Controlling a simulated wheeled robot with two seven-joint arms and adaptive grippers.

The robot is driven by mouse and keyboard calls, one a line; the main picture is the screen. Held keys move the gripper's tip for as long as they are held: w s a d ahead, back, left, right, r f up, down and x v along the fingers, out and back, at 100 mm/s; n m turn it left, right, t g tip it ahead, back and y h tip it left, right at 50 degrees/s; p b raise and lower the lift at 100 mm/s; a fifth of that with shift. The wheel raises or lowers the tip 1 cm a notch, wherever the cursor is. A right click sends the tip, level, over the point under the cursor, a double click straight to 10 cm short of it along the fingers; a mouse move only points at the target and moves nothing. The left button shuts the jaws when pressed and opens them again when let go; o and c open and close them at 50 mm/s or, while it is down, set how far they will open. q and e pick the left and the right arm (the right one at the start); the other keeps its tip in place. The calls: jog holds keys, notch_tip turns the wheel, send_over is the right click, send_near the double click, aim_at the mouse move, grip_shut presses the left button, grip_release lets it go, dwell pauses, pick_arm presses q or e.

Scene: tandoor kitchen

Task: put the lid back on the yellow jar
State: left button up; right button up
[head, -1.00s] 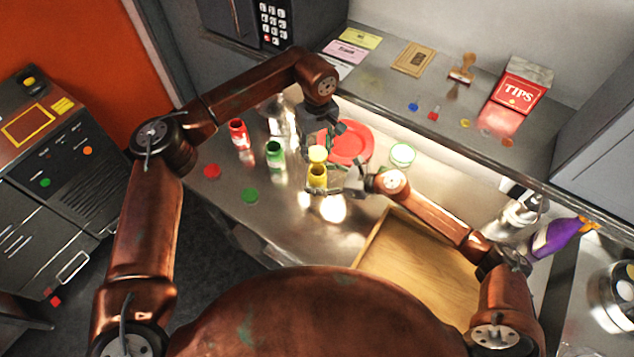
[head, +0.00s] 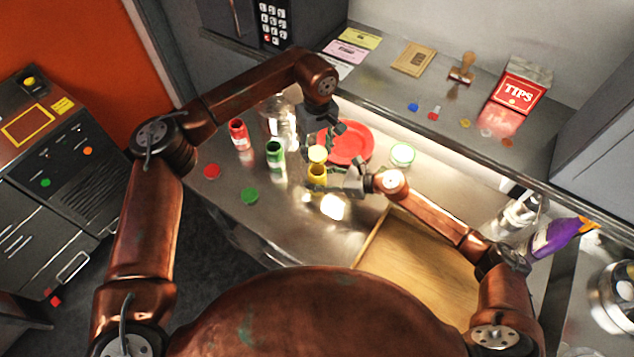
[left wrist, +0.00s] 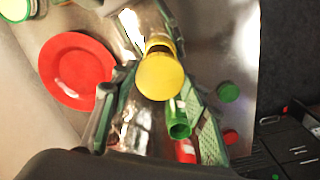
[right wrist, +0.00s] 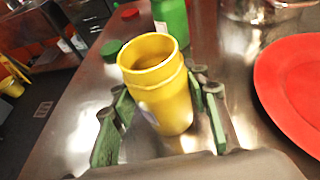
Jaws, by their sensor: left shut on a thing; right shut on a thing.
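The yellow jar (head: 317,173) is on the metal counter side of the head view, its mouth uncovered in the right wrist view (right wrist: 153,62). My right gripper (head: 325,188) is shut around the jar's body, one finger on each side. The round yellow lid (head: 317,153) shows just above the jar in the head view and face-on in the left wrist view (left wrist: 160,77). My left gripper (left wrist: 158,84) is shut on the lid, coming from above. The lid and jar look apart. Whether the jar's base touches the counter is hidden.
A green jar (head: 275,153) and a red jar (head: 239,134) stand open to the left. A red lid (head: 212,171) and a green lid (head: 250,195) lie nearby. A red plate (head: 352,143) lies behind, and a wooden board (head: 420,265) lies front right.

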grip_shut()
pick_arm(q)
send_over(318, 166)
jog(key=s, duration=0.2)
jog(key=shift+s+a+f, duration=0.1)
jog(key=shift+s+f, duration=0.05)
jog(key=shift+f, duration=2.35)
jog(key=shift+f, duration=0.9)
jog(key=shift+f, duration=0.55)
